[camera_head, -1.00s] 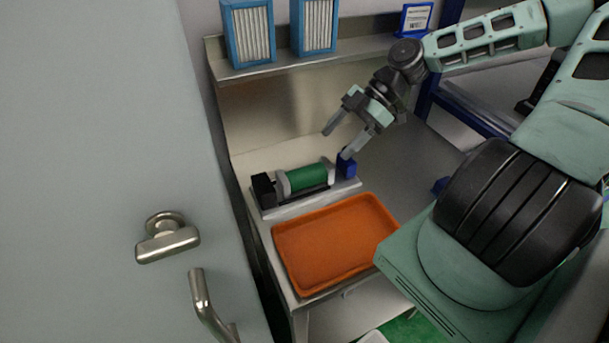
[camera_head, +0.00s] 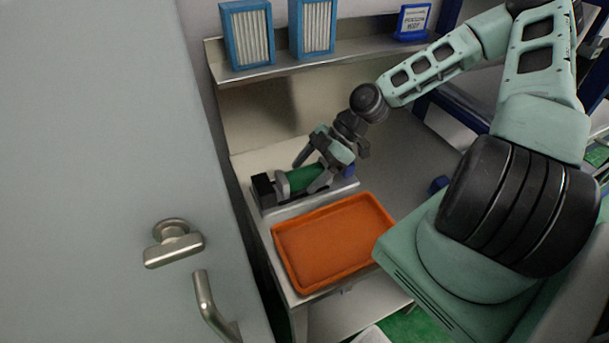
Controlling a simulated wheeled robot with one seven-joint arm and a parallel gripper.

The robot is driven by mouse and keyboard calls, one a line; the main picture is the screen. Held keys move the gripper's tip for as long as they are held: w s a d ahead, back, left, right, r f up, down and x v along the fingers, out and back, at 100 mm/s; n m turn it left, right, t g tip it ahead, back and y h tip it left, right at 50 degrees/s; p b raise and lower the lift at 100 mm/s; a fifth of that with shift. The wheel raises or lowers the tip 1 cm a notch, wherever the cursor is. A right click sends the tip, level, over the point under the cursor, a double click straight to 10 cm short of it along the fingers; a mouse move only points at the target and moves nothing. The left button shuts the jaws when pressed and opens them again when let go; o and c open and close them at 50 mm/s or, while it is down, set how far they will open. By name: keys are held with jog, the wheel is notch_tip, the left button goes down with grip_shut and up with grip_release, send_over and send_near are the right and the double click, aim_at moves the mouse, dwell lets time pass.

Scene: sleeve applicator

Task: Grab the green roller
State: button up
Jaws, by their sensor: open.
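The green roller (camera_head: 301,179) lies in a small black and grey holder (camera_head: 263,190) on the worktop, behind the orange tray. My gripper (camera_head: 309,176) is open and down at the roller. One finger shows on the far side and the other on the near side, in front of the green surface. The gripper's fingers and body hide part of the roller, mostly its right end. I cannot tell whether the fingers touch it.
An orange tray (camera_head: 389,222) sits empty just in front of the holder. A metal shelf (camera_head: 350,55) above carries two blue-framed filters (camera_head: 247,35) and a blue sign (camera_head: 413,22). A grey door with handles (camera_head: 174,243) fills the left side.

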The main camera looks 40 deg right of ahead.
jog(key=c, duration=1.3)
jog(key=shift+r, duration=0.1)
